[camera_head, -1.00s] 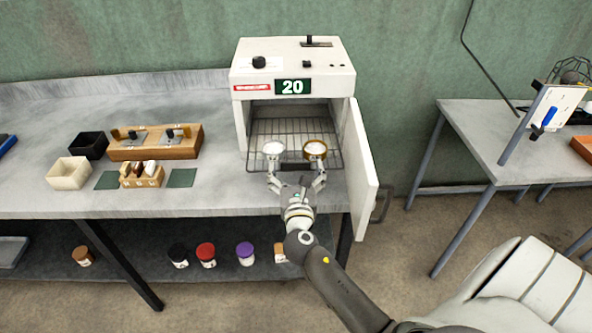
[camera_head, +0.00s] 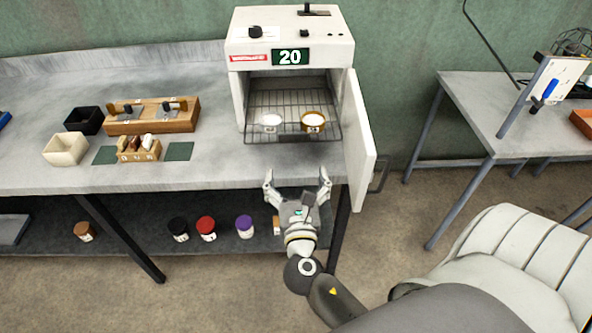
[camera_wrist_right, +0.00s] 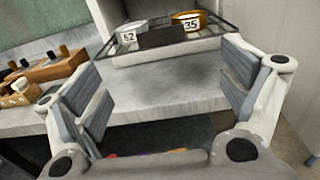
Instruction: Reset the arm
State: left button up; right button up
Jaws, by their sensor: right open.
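My right gripper (camera_head: 297,186) is open and empty in front of the table's front edge, below the open oven. Its two fingers also show spread apart in the right wrist view (camera_wrist_right: 172,95). The white oven (camera_head: 290,38) reads 20, and its door (camera_head: 358,140) stands open to the right. A white cup (camera_head: 270,122) and a brown-orange cup (camera_head: 313,122) sit side by side on the wire rack, apart from my gripper. In the right wrist view the cups carry labels 52 (camera_wrist_right: 129,37) and 35 (camera_wrist_right: 190,24). My left gripper is not in view.
A wooden rack (camera_head: 152,125), a black bin (camera_head: 90,120), a cream bin (camera_head: 66,148) and a small wooden block (camera_head: 138,155) stand on the table's left. Several lidded jars, one red (camera_head: 206,225), stand on the lower shelf. A second table (camera_head: 470,110) is right; floor lies between.

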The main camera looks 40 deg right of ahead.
dwell(0.4)
jog(key=s+a+f+m+g+y, duration=0.2)
jog(key=s+f+m, duration=0.1)
jog(key=f, duration=0.9)
jog(key=s+a+f+m+g+y, duration=0.2)
jog(key=s+f+m+g+y, duration=0.1)
jog(key=f, duration=0.8)
jog(key=s+a+f+m+g+y, duration=0.2)
jog(key=f+m, duration=0.1)
jog(key=f, duration=0.9)
jog(key=s+f+m+g+y, duration=0.1)
jog(key=s+f+m+g, duration=0.1)
jog(key=s+f+m, duration=0.4)
jog(key=s+f+m+g, duration=0.2)
jog(key=s+f+m, duration=0.4)
jog(key=s, duration=0.7)
jog(key=s+f+m+g+y, duration=0.1)
jog(key=s+f+m+g, duration=0.2)
jog(key=s+f+m, duration=0.3)
jog(key=s+d+f, duration=0.1)
jog(key=s, duration=0.3)
jog(key=shift+s+f+y, duration=0.15)
jog(key=shift+s+y, duration=0.1)
jog(key=shift+y, duration=0.05)
